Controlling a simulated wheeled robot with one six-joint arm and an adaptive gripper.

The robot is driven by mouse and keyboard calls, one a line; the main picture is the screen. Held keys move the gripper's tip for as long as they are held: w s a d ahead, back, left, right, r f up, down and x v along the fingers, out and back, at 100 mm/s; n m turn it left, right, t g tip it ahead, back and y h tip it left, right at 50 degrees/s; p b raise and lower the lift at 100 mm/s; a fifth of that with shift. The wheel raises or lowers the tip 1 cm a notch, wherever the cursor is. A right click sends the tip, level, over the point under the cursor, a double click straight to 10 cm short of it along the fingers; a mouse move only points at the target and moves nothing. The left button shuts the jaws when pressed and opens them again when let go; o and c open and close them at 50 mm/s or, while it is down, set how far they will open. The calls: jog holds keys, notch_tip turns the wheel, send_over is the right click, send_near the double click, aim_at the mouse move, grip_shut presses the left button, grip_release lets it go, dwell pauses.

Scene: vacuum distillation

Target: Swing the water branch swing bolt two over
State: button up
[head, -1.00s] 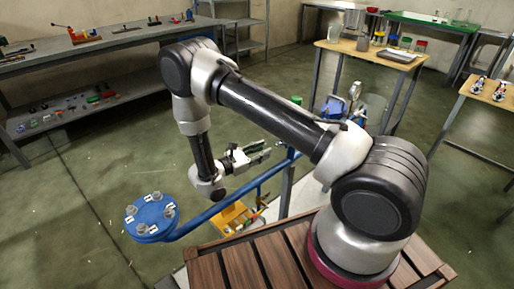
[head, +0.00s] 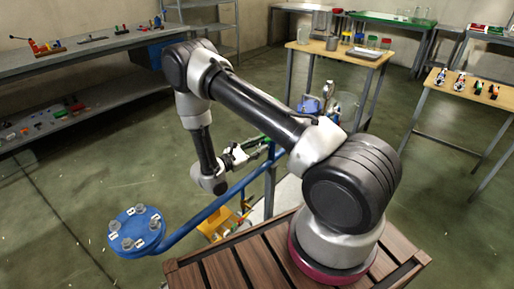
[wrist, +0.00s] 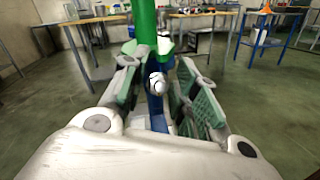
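The blue round flange (head: 124,247) at the lower left of the head view carries several grey bolts with white tags around its rim. I cannot tell which is swing bolt two. A blue pipe (head: 207,218) runs from the flange up to the right. My gripper (head: 262,148) is well away from that flange, near the upper end of the pipe. In the wrist view its two green-padded fingers (wrist: 162,98) are apart, so it is open. A white round-ended piece (wrist: 157,84) shows between them in front of blue metal; contact cannot be told. A green upright (wrist: 145,22) rises just beyond.
A wooden slatted deck (head: 215,268) lies under my arm. A yellow item (head: 215,225) sits below the pipe. Shelves (head: 100,50) stand at the back left, and tables with jars (head: 350,48) and small parts (head: 470,85) at the back right. Open floor lies left of the flange.

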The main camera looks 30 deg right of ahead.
grip_shut()
jog(key=shift+d+r+y, duration=0.2)
jog(key=shift+r+y, duration=0.15)
jog(key=shift+y, duration=0.35)
grip_release()
jog(key=v, duration=1.2)
jog(key=shift+w, duration=0.15)
